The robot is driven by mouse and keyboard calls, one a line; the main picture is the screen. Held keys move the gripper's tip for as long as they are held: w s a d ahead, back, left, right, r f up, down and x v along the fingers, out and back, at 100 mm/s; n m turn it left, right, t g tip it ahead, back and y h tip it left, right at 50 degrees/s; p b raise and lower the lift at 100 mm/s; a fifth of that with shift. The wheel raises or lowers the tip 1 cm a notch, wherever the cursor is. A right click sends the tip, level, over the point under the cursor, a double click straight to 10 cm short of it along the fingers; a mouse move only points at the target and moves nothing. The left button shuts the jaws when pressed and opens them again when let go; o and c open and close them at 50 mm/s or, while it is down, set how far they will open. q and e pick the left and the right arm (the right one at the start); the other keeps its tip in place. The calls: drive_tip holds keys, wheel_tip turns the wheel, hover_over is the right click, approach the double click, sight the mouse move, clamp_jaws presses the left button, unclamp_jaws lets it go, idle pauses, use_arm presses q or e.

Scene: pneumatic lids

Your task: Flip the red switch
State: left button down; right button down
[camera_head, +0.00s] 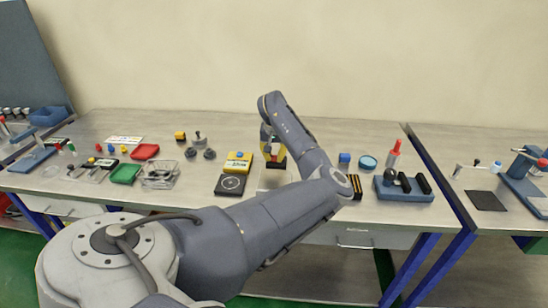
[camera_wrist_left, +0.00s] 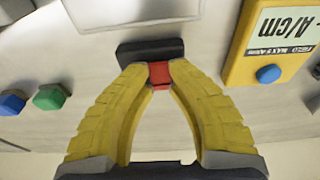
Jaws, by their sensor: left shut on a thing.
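The red switch (camera_wrist_left: 159,73) shows in the left wrist view as a small red block on a black base (camera_wrist_left: 150,50). My left gripper (camera_wrist_left: 159,78) has its two yellow fingers closed in around the red piece, with the tips touching its sides. In the head view my left gripper (camera_head: 269,150) reaches down to the switch at the middle of the table, and the black base (camera_head: 277,162) shows just below the fingers. The red part is mostly hidden there by the fingers. My right gripper is in neither view.
A yellow meter (camera_head: 238,162) stands just left of the gripper, behind a dark square plate (camera_head: 230,185). Red (camera_head: 145,151) and green (camera_head: 126,174) trays lie further left.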

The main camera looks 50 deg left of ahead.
sight(274, 160)
use_arm(q)
drive_tip(key=shift+f+g+h, duration=0.1)
drive_tip(key=shift+g+h, duration=0.2)
drive_tip(key=shift+g, duration=0.1)
drive_tip(key=c, duration=1.5)
unclamp_jaws()
drive_tip(key=shift+w, duration=0.1)
drive_tip(key=r, duration=0.8)
drive_tip(key=s+r, duration=0.1)
drive_tip(key=r, duration=0.3)
drive_tip(key=shift+d, duration=0.35)
